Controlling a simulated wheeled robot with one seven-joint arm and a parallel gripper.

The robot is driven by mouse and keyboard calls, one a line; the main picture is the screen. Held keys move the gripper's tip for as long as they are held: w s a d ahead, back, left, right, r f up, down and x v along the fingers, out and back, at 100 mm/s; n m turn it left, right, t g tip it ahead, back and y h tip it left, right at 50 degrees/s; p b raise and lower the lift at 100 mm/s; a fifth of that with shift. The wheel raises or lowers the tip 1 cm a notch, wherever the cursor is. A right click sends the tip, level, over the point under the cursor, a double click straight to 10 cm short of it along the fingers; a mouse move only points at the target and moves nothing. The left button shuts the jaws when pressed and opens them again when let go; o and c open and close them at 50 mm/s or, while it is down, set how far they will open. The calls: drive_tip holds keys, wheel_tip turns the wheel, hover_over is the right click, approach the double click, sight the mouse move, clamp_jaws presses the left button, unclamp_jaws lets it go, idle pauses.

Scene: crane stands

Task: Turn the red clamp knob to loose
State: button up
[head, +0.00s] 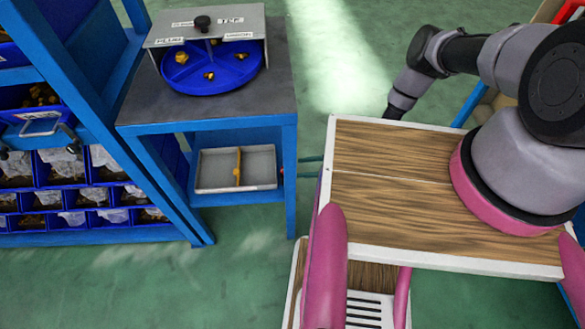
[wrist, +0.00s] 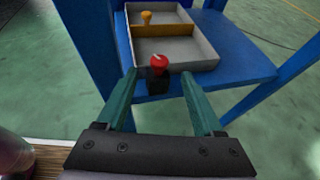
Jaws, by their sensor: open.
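The red clamp knob (wrist: 159,65) shows in the wrist view, on a dark block (wrist: 158,84) at the near edge of the blue lower shelf. A short pale mark is on the knob. My gripper (wrist: 161,74) is open, its two teal fingers pointing at the shelf. In the picture the knob lies between the fingertips, with a gap on both sides. I cannot tell whether the tips reach its depth. In the head view only a small bit of red shows at the shelf's right side.
A grey tray (head: 214,186) with an orange divider stands on the shelf behind the knob. A yellow piece (wrist: 146,17) is in its far compartment. Above is a dark tabletop (head: 140,103) with a blue round tray (head: 230,81). Blue table legs flank the shelf.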

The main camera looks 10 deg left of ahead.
drive_tip(key=shift+x, duration=2.65)
clamp_jaws()
